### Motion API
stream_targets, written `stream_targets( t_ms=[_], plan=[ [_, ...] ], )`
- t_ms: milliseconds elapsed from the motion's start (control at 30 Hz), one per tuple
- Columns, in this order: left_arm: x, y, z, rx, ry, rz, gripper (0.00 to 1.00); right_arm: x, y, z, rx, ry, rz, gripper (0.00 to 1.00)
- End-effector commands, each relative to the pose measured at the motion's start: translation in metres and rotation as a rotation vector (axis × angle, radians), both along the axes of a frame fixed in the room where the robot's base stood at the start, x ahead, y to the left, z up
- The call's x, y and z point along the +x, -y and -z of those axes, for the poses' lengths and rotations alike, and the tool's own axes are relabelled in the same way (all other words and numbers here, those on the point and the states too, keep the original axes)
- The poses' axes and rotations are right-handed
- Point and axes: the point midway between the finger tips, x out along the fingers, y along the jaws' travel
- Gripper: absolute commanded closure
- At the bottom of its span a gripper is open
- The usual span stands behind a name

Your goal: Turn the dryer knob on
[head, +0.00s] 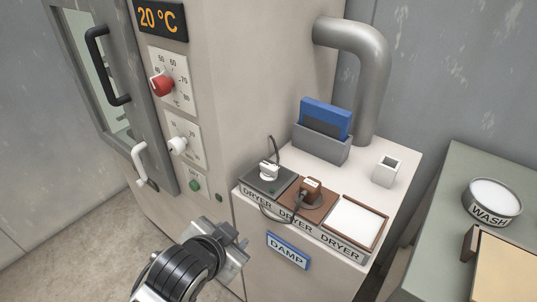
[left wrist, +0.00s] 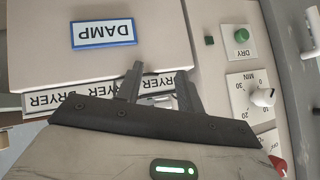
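The drying cabinet's (head: 232,75) front panel has a red knob (head: 162,85) on a temperature dial and a white knob (head: 178,145) on a dial below it. A green button (head: 195,184) sits under them. In the left wrist view, upside down, the white knob (left wrist: 262,97) is on a minute dial, the green button (left wrist: 242,33) is marked DRY, and the red knob (left wrist: 278,163) is partly cut off. My left gripper (head: 240,240) is below and right of the knobs in the head view, apart from them. Its fingers (left wrist: 159,82) are spread and look empty. My right gripper is not seen.
The display (head: 161,17) reads 20 °C. The cabinet door (head: 122,95) has a dark handle. A blue DAMP sign (head: 288,251) is below.

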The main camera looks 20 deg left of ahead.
Motion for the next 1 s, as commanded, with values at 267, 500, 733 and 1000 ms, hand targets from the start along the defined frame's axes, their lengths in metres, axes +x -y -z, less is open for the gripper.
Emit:
stream_targets(
  t_ms=[267, 500, 733, 1000],
  plan=[
    [0.095, 0.034, -0.097, 0.291, 0.491, 0.210, 0.63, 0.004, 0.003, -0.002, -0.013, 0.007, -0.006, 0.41],
    [0.140, 0.125, -0.221, 0.753, 1.142, 0.533, 0.63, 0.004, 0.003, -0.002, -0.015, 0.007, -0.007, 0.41],
    [0.104, 0.254, -0.266, 1.540, 1.965, 1.120, 0.63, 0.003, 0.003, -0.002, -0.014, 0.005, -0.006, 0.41],
    [0.135, 0.194, -0.179, -1.267, -1.301, -1.370, 0.63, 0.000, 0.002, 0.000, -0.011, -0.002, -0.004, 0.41]
  ],
)
